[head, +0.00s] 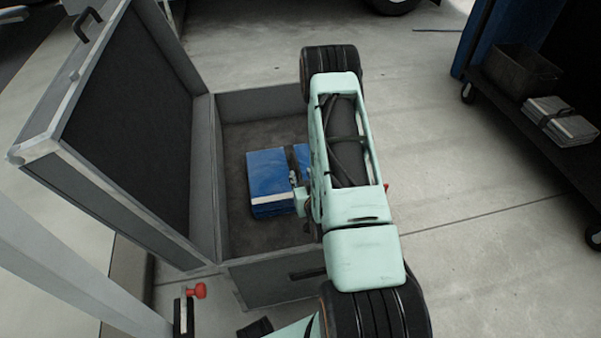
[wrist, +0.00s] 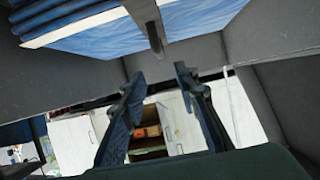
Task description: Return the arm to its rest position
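My mint-green arm (head: 345,200) reaches over the right part of an open grey case (head: 262,102). In the head view my gripper is mostly hidden by the arm. In the wrist view my gripper (wrist: 159,76) shows two dark fingers with a clear gap and nothing between them. A blue block with a pale stripe (head: 267,180) lies on the case floor, left of the arm. A second blue piece (head: 302,156) is partly hidden by the arm. Blue surfaces (wrist: 205,17) also show at the top of the wrist view, apart from the fingertips.
The case lid (head: 125,120) stands open on the left. A dark cart (head: 510,95) at the right carries a black bin (head: 522,72) and a grey case (head: 562,122). A red knob (head: 200,290) shows at lower left. The concrete floor between case and cart is clear.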

